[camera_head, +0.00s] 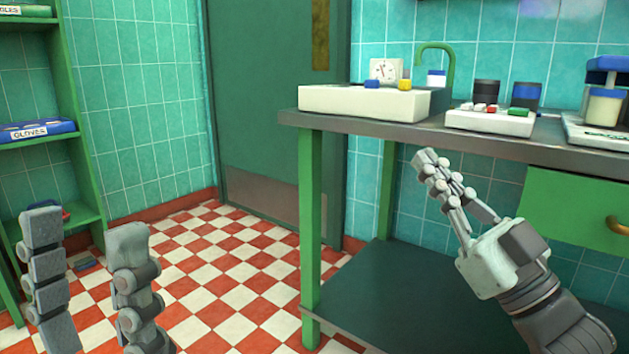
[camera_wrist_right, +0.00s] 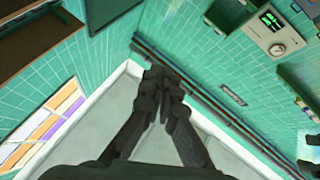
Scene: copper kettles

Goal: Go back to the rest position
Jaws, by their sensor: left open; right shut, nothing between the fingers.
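My left gripper (camera_head: 88,262) is at the lower left of the head view, with its two grey fingers spread wide apart and nothing between them. My right gripper (camera_head: 428,160) is on the right side of the head view, in front of the table's front edge and below its top. Its fingers are closed together with nothing held. In the right wrist view the right gripper (camera_wrist_right: 160,80) also shows, its dark fingertips meeting.
A metal-topped table (camera_head: 400,125) with green legs carries a white basin (camera_head: 340,101), a clock (camera_head: 385,69) and a white tray (camera_head: 490,121). A green drawer (camera_head: 570,205) is at right. A green shelf (camera_head: 75,140) stands at left. The checkered floor (camera_head: 225,285) between is clear.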

